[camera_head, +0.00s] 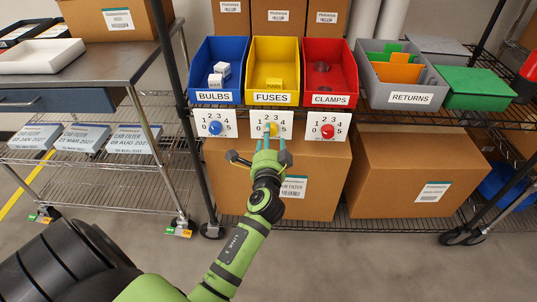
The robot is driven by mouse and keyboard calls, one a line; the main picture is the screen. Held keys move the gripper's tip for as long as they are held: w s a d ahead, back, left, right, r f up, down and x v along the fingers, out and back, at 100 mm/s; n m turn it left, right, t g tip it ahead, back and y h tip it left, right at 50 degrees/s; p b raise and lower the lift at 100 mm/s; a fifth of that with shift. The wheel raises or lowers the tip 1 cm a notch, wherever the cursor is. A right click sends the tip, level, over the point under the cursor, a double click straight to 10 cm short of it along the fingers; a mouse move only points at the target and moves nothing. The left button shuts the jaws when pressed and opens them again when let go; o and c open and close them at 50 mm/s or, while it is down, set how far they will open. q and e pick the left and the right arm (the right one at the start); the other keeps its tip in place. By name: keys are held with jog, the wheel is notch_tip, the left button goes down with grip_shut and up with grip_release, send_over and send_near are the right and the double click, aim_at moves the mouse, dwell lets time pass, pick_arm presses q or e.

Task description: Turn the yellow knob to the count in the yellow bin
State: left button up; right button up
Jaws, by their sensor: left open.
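The yellow bin (290,55), labelled FUSES, stands on the shelf between a blue and a red bin. Below the bin hangs a white dial plate (286,117) with printed numbers and the yellow knob (272,127). My left gripper (271,138) is open in front of this plate. Its teal fingers point up at the knob, one towards each side, and partly cover it. I cannot tell whether they touch it. The knob's pointer is too small to read. My right gripper is not in view.
Dial plates with a blue knob (215,128) and a red knob (327,131) flank the yellow one closely. Cardboard boxes (325,170) stand on the shelf below. The grey RETURNS bin (435,85) is at right. A metal cart (100,62) stands at left.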

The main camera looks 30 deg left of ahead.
pick_arm(q)
jog(key=v, duration=0.9)
jog(key=shift+s, duration=0.2)
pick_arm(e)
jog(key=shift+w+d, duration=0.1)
pick_arm(q)
jog(key=shift+d, duration=0.1)
